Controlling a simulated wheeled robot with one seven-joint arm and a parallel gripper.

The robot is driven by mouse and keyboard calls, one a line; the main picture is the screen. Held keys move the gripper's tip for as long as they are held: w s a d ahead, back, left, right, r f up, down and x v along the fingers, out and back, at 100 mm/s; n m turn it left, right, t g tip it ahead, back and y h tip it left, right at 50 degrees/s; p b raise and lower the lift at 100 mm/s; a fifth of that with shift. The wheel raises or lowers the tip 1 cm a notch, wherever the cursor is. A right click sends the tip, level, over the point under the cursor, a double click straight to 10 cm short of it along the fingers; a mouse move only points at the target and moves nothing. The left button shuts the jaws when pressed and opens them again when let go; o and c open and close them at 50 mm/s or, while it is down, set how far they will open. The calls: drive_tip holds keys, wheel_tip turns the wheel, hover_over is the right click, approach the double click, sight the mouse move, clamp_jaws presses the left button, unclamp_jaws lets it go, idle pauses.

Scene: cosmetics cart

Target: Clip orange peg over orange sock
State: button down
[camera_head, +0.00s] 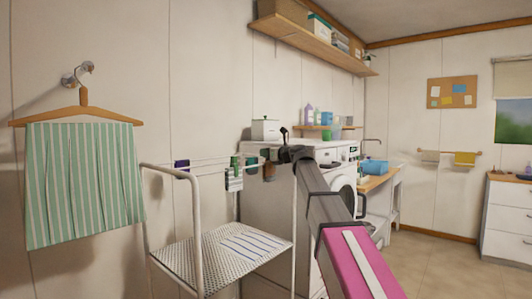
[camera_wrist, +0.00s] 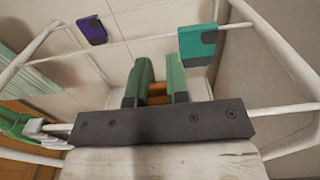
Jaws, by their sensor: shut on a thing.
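My gripper (camera_wrist: 160,77) is at the cart's upper right corner, its two green fingers shut on the orange peg (camera_wrist: 157,94). The peg shows as a small orange-brown piece between the fingers in the wrist view. In the head view my gripper (camera_head: 268,167) is small, near the rail. I cannot make out an orange sock clearly in either view. A purple peg (camera_wrist: 91,30) and a teal peg (camera_wrist: 197,43) sit on the white rail beyond my fingers. The purple peg (camera_head: 182,166) also shows in the head view.
The white cart (camera_head: 196,230) has thin rails and a perforated shelf. A green item (camera_wrist: 22,128) hangs at the left rail. A striped cloth (camera_head: 80,185) hangs on the wall at left. A washing machine (camera_head: 344,197) stands behind my arm.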

drive_tip(key=c, duration=1)
unclamp_jaws()
drive_tip(key=v, duration=1.1)
drive_tip(key=s+d+f+n+g+h, duration=0.2)
drive_tip(key=f+n, duration=0.2)
drive_tip(key=f, duration=0.9)
drive_tip(key=s+d+f+n+g+h, duration=0.1)
drive_tip(key=s+d+f+n+h, duration=0.2)
drive_tip(key=f, duration=1)
drive_tip(key=s+d+f+n+g+h, duration=0.15)
drive_tip(key=f+n, duration=0.35)
drive_tip(key=f, duration=0.7)
drive_tip(key=s+d+f+n+g+h, duration=0.2)
drive_tip(key=s+d+f+n, duration=0.1)
drive_tip(key=s+f, duration=0.4)
drive_tip(key=s+d+f+n+g+h, duration=0.2)
drive_tip(key=s+f+n, duration=0.4)
drive_tip(key=f, duration=0.4)
drive_tip(key=s+d+f+n+g+h, duration=0.2)
drive_tip(key=s+d+f+n+h, duration=0.1)
drive_tip(key=s+f, duration=0.5)
drive_tip(key=shift+s+d+f+n+g+h, duration=0.15)
drive_tip(key=shift+s+d+n+g+h, duration=0.2)
drive_tip(key=shift+d+n, duration=0.5)
drive_tip(key=shift+s, duration=0.1)
